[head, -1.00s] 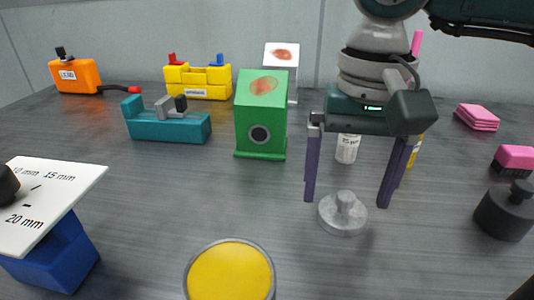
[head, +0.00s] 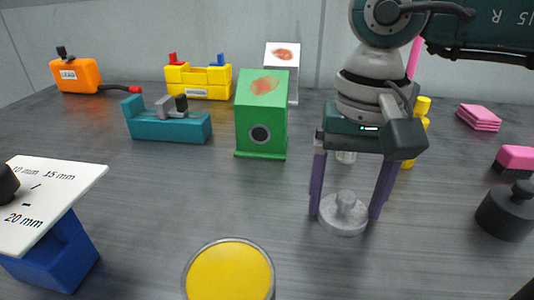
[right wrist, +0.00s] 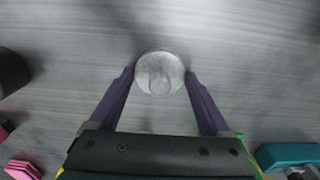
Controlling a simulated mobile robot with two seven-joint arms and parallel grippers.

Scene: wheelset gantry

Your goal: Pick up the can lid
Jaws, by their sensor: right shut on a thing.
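The can lid (head: 343,224), a round grey metal disc with a knob on top, lies flat on the dark table in the head view. My right gripper (head: 344,213) points down with its two purple fingers on opposite sides of the lid, shut on its rim. The right wrist view also shows the lid (right wrist: 159,73) between the fingertips. An open can with a yellow top surface (head: 228,272) stands at the bottom middle of the head view. My left gripper is not in view.
A green box (head: 261,115), a teal vise-like block (head: 167,124) and yellow and orange items stand behind to the left. A dark weight (head: 507,211) and pink blocks (head: 478,117) are at the right. A white board (head: 50,195) on a blue block is at the left front.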

